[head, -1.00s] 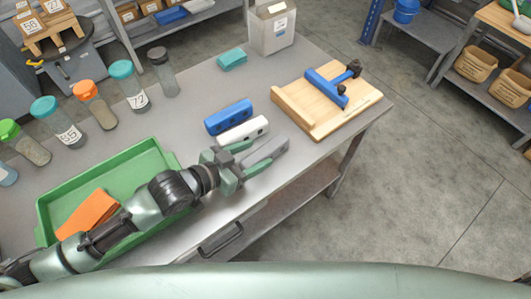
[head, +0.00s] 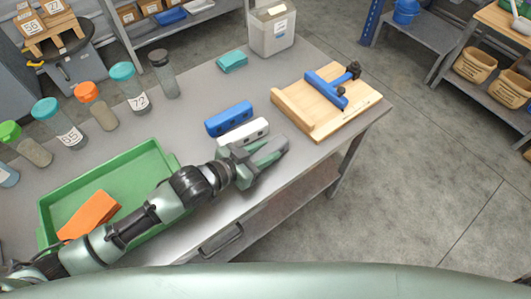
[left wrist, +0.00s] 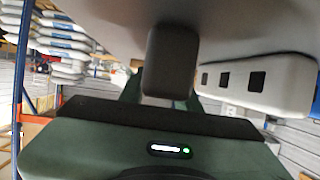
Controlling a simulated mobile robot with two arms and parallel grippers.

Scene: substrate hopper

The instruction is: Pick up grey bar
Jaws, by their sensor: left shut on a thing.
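The grey bar (head: 271,150) is near the front edge of the workbench, beside the white bar (head: 243,133). My left gripper (head: 258,161) is shut on the grey bar, its green fingers along the bar's sides and hiding part of it. In the left wrist view a dark grey block end (left wrist: 171,60), seemingly the grey bar, shows in front of the gripper body. The white bar (left wrist: 256,86) with dark square holes shows to its right there. Whether the grey bar touches the bench cannot be told. My right gripper is not in view.
A blue bar (head: 229,118) lies behind the white bar. A wooden board (head: 300,118) with a blue tool (head: 326,88) is to the right. A green tray (head: 157,152) with an orange block (head: 90,214) lies under my left arm. Several capped jars stand behind the tray.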

